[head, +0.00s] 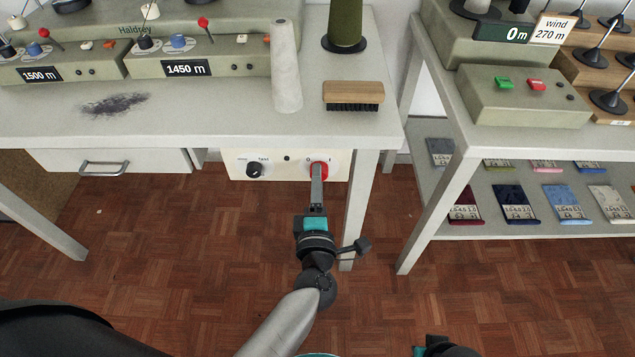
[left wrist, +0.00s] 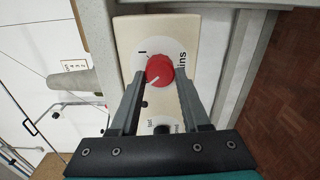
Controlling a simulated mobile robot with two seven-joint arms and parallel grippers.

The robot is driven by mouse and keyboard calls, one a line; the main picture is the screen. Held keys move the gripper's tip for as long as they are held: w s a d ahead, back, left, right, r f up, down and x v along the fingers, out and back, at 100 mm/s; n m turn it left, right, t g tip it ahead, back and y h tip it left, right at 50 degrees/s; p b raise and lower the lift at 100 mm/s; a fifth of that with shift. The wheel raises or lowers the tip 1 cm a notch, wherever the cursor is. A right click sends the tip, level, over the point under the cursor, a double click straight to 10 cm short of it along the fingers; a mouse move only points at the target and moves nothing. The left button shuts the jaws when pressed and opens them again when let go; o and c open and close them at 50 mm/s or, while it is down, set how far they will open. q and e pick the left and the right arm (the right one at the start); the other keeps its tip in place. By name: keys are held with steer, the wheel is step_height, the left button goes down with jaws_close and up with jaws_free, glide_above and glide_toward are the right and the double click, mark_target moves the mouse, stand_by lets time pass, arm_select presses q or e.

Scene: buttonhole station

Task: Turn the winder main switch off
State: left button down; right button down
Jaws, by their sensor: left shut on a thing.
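The winder main switch is a red knob (head: 318,170) on a cream panel (head: 232,164) under the left table's front edge. In the head view the panel reads 0 left of the knob and I right of it. In the left wrist view the red knob (left wrist: 160,69) has a white pointer line at its lower left, away from the I mark. The 0 mark is hidden there, probably behind a finger. My left gripper (head: 317,180) is shut on the knob, one finger on each side. Of my right arm only a dark part shows at the bottom edge; its jaws are out of sight.
A black knob (head: 255,170) sits on the same panel to the left. A table leg (head: 358,210) stands right of my gripper. A drawer (head: 120,161) is at the left. A brush (head: 353,93) and a thread cone (head: 345,27) stand above. The floor in front is clear.

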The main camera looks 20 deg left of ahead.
arm_select(q)
steer(key=shift+n, duration=0.5)
steer(key=shift+c, duration=1.9)
jaws_free()
